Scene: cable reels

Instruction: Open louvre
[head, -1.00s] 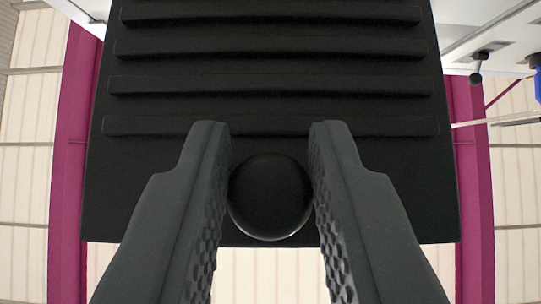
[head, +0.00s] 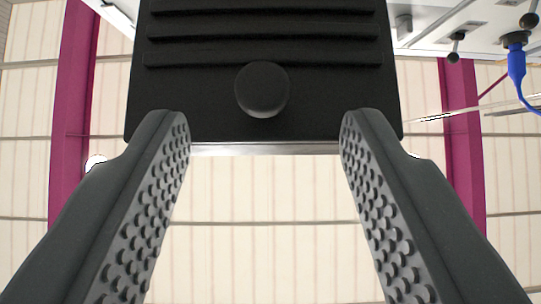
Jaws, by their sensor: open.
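The louvre (head: 195,105) is a black panel with several raised horizontal slats, at the top middle of the head view. A round black knob (head: 262,90) sits near its lower edge. My gripper (head: 264,120) is open and empty, with one textured finger to the left of the knob and one to the right. Both fingers are well apart from the knob, which shows beyond and slightly above the fingertips. The upper part of the louvre is cut off by the frame.
Magenta posts stand at the left (head: 72,120) and right (head: 462,150) before a pale panelled wall (head: 265,250). At the upper right are a small black-tipped lever (head: 454,48) and a blue plug with cable (head: 517,68). Below the louvre, the space between the fingers is clear.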

